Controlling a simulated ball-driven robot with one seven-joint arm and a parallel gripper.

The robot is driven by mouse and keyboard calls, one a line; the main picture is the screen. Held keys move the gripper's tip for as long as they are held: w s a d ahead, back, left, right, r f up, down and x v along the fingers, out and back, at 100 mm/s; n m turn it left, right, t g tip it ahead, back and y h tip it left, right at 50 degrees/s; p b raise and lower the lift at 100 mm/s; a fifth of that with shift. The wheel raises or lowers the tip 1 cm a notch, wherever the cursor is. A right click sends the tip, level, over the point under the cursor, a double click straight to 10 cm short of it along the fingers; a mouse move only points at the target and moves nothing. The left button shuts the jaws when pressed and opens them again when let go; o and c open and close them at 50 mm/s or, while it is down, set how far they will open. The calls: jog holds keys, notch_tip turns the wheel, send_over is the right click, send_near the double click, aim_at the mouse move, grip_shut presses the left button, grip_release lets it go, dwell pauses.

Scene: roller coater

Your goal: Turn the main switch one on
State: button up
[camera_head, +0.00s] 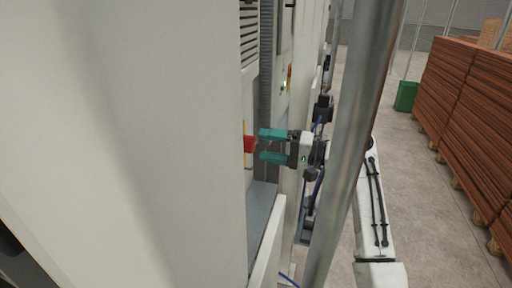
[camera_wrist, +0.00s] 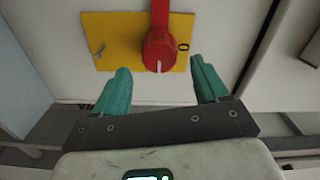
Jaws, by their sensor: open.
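The main switch is a red rotary knob (camera_wrist: 159,50) on a yellow plate (camera_wrist: 118,30) fixed to a pale cabinet panel. A red handle part runs up from the knob to the top edge of the wrist view, and a white mark shows on the knob. In the head view the red switch (camera_head: 250,144) shows at the cabinet's edge. My gripper (camera_wrist: 160,82) has teal fingers, open, one on each side below the knob in the wrist view, with nothing between them. In the head view my gripper (camera_head: 262,146) points left, close to the switch; contact cannot be told.
A large pale cabinet wall (camera_head: 130,140) fills the left of the head view. A grey metal post (camera_head: 350,140) stands in front of my arm. Stacked brown boards (camera_head: 465,110) and a green bin (camera_head: 406,96) stand at the right, with open floor (camera_head: 415,200) before them.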

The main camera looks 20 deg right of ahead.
jog(key=b+v, duration=0.1)
jog(key=v, duration=0.5)
dwell(0.3)
jog(key=s+a+f+g+h, duration=0.2)
jog(key=s+f, duration=0.4)
jog(key=f, duration=0.3)
jog(key=s+a+f+n+g+h, duration=0.1)
jog(key=s+a+f+h, duration=0.15)
jog(key=s+f, duration=0.45)
jog(key=s+a+f+g+h, duration=0.1)
jog(key=s+f+g+h, duration=0.2)
jog(key=f, duration=0.8)
jog(key=s+d+f+n+g+h, duration=0.1)
jog(key=s+f+h, duration=0.1)
jog(key=s, duration=0.7)
jog(key=s+d+f+n+g+h, duration=0.1)
jog(key=s+d+f+h, duration=0.1)
jog(key=s, duration=0.7)
jog(key=s+d+f+n+g+h, duration=0.1)
jog(key=s+f+h, duration=0.1)
jog(key=s, duration=0.7)
jog(key=shift+s+d+g+h, duration=0.25)
jog(key=shift+s+g+h, duration=0.1)
jog(key=shift+h, duration=0.3)
